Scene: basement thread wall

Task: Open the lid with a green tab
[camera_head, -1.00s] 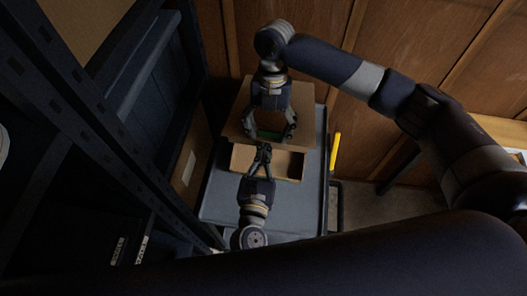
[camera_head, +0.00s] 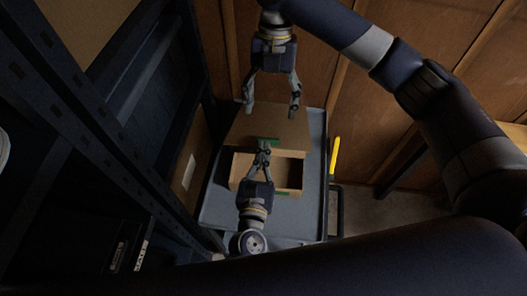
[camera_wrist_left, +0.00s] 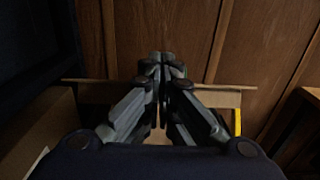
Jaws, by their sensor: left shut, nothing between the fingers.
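A brown cardboard box (camera_head: 237,171) stands on the grey cart, with a dark gap showing at its front. Its lid (camera_head: 285,127) is raised at the front, and the green tab (camera_head: 268,139) is on the lid's near edge. My left gripper (camera_head: 263,146) is shut and empty, with its fingertips at the gap beside the green tab; contact is unclear. Its shut fingers (camera_wrist_left: 160,62) in the left wrist view overlap the lid's edge (camera_wrist_left: 212,98). My right gripper (camera_head: 271,112) is open and empty above the far part of the lid.
The grey cart (camera_head: 220,203) has bare surface around the box, and a yellow handle (camera_head: 335,157) on its right. Dark metal shelving (camera_head: 75,120) stands close on the left. A wooden wall (camera_head: 316,75) is behind.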

